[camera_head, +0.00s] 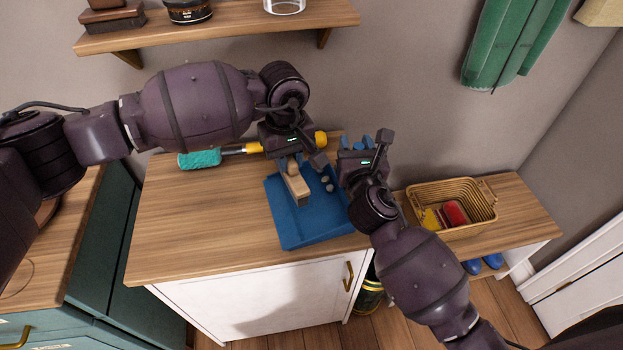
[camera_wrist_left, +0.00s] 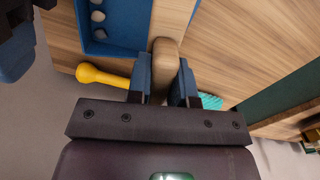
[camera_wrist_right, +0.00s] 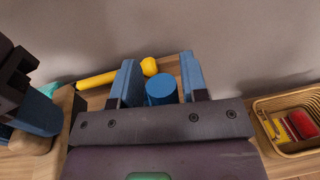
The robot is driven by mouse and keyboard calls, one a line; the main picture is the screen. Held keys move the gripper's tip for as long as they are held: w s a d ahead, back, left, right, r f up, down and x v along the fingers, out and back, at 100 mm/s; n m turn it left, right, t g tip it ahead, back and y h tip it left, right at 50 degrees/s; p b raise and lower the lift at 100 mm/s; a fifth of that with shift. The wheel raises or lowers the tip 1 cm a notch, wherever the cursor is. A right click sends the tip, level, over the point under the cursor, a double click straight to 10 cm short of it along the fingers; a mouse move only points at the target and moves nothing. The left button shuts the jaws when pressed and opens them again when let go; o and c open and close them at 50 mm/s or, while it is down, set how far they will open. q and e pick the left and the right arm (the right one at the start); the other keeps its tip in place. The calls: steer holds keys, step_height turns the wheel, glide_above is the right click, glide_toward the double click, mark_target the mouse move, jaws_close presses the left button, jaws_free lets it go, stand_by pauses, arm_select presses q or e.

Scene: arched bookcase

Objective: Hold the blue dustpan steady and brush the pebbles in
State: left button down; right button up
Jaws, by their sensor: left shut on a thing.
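The blue dustpan (camera_head: 285,222) lies on the wooden cabinet top. Its blue round handle end (camera_wrist_right: 160,92) shows between the fingers of my right gripper (camera_wrist_right: 160,75) in the right wrist view, with gaps on both sides. That gripper (camera_head: 362,143) is open at the pan's right back. My left gripper (camera_wrist_left: 164,85) is shut on the handle of a wooden brush (camera_wrist_left: 165,55).
A teal brush (camera_head: 200,159) with a yellow handle (camera_head: 320,139) lies behind the pan near the wall. A wicker basket (camera_head: 465,228) with red and yellow things stands at right. A shelf (camera_head: 220,30) hangs above. The cabinet top's left is clear.

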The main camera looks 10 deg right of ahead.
steer(key=shift+o, duration=1.2)
steer(key=shift+s, duration=0.15)
steer(key=s, duration=1.1)
steer(key=shift+s+a, duration=0.35)
